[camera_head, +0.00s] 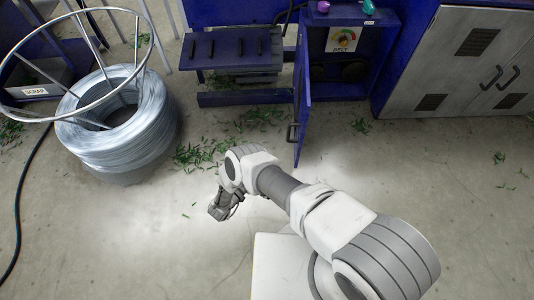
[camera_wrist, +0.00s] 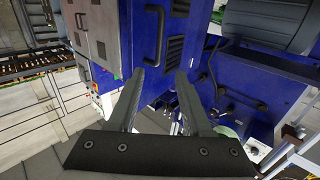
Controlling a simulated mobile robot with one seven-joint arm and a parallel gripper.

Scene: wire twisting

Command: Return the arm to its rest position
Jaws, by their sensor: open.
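My gripper (camera_wrist: 157,82) is open in the wrist view, its two grey fingers spread with nothing between them. Behind the fingers are blue machine panels (camera_wrist: 163,50), some way off and not touched. In the head view my arm reaches from the lower right toward the middle, bent at the elbow. My gripper (camera_head: 218,212) is at the arm's far end, above the bare floor. Its fingers are too small there to tell apart, and it touches nothing that I can see.
A wire coil (camera_head: 120,125) under a metal ring stands on the left. A blue machine with an open door (camera_head: 301,95) and a BELT dial (camera_head: 343,39) is behind the arm. A grey cabinet (camera_head: 455,65) stands at the right. Green scraps (camera_head: 205,153) litter the floor. A black hose (camera_head: 20,205) lies far left.

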